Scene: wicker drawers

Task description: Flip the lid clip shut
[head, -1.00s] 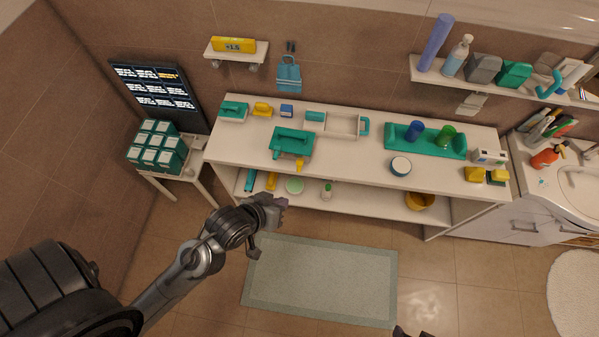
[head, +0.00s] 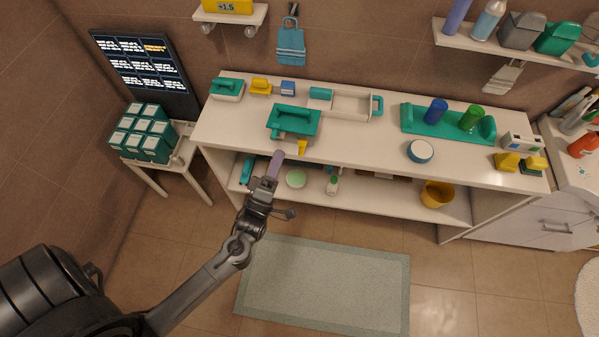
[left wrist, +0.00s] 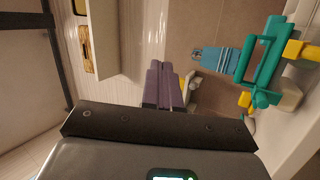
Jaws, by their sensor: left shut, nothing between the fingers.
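A teal lidded box (head: 293,121) with a handle on top stands on the white counter. A yellow clip (head: 302,147) sticks out at its front edge, over the counter's front. My left gripper (head: 277,156) has purple fingers, closed together and empty, in front of the counter edge, a little left of the clip and apart from it. In the left wrist view the shut fingers (left wrist: 165,72) point up the picture, with a teal handled thing (left wrist: 262,65) and a small yellow piece (left wrist: 245,99) to their right. My right gripper is out of view.
Left of the box are a smaller teal item (head: 227,88) and a yellow item (head: 261,85). A white tray (head: 352,104) and a teal holder (head: 447,122) stand to the right. The lower shelf (head: 382,197) holds a yellow bucket (head: 436,194). A mat (head: 325,285) lies on the floor.

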